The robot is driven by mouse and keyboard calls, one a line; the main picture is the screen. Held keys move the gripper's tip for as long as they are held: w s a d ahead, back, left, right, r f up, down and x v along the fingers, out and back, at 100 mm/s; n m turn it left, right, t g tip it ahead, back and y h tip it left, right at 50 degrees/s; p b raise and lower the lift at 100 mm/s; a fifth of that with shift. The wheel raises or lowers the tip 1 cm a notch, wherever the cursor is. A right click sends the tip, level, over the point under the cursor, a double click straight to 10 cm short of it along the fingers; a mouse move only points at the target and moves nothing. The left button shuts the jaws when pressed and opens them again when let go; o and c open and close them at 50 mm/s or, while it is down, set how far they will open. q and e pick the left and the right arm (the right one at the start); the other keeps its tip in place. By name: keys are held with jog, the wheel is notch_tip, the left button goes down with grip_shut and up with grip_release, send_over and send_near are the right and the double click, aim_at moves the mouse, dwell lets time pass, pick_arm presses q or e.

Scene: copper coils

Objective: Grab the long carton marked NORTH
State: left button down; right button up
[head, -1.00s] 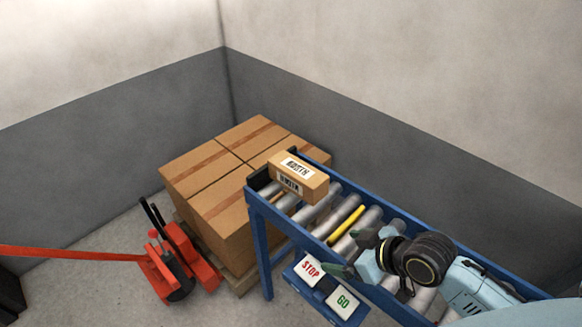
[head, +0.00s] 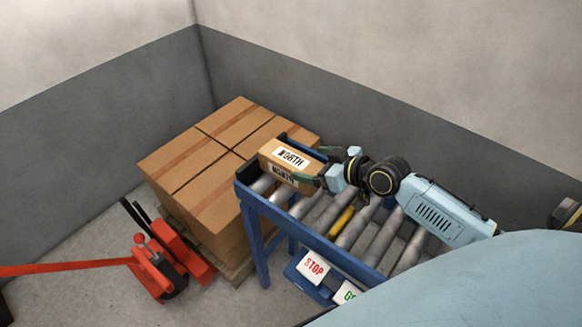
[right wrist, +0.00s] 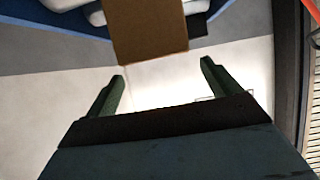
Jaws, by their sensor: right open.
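My right gripper (head: 314,166) is open at the carton's right end, one finger toward the back and one toward the front. In the right wrist view, the carton (right wrist: 148,30) is straight ahead, its near end close to the open fingertips (right wrist: 162,70). No grip on it shows. My left gripper is not in view.
A red pallet jack (head: 160,270) is farther left.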

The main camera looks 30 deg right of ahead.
aim_at(295, 160)
jog(key=shift+b+x, duration=0.35)
jog(key=shift+x, duration=2.6)
jog(key=shift+r, duration=0.1)
jog(key=c, duration=1.3)
